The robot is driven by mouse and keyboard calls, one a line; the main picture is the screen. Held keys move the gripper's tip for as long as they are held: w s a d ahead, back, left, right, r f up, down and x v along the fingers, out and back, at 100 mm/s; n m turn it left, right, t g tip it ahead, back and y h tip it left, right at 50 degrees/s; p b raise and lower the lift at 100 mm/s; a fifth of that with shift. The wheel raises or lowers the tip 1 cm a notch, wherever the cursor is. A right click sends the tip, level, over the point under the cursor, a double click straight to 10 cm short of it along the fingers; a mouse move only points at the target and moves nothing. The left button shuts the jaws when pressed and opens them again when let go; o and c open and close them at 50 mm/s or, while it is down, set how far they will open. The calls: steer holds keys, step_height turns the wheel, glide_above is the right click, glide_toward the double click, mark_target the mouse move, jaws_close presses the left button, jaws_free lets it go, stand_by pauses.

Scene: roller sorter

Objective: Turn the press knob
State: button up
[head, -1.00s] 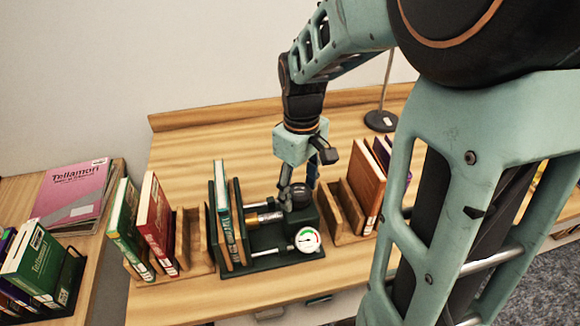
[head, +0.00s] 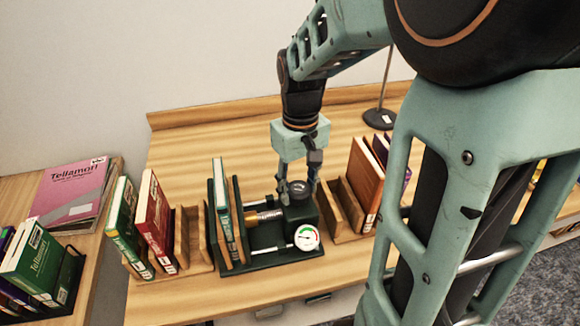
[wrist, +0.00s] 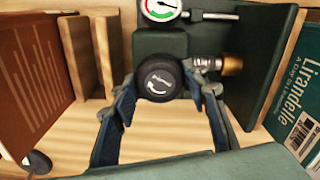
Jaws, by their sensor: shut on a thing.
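The round black press knob (head: 299,188) sits on top of the block. In the wrist view the knob (wrist: 160,78) shows a white curved-arrow mark. My gripper (head: 298,187) points down at it, with one finger on each side; in the wrist view my gripper (wrist: 162,80) is shut on the knob. A round gauge (head: 306,237) with a green and red scale faces front. Books (head: 221,185) stand upright in the press.
Wooden racks with books flank the press: a left rack (head: 196,232) with green and red books, and a right rack (head: 345,212) with a brown book (head: 367,185). A lamp base (head: 379,118) stands behind. The table behind the press is clear.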

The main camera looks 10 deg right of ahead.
mark_target(298, 188)
steer(key=m, duration=0.7)
stand_by(0.6)
steer(key=o, duration=1.2)
steer(key=shift+c, duration=0.2)
steer(key=shift+r, duration=0.1)
step_height(298, 188, up, 12)
steer(key=shift+w, duration=0.1)
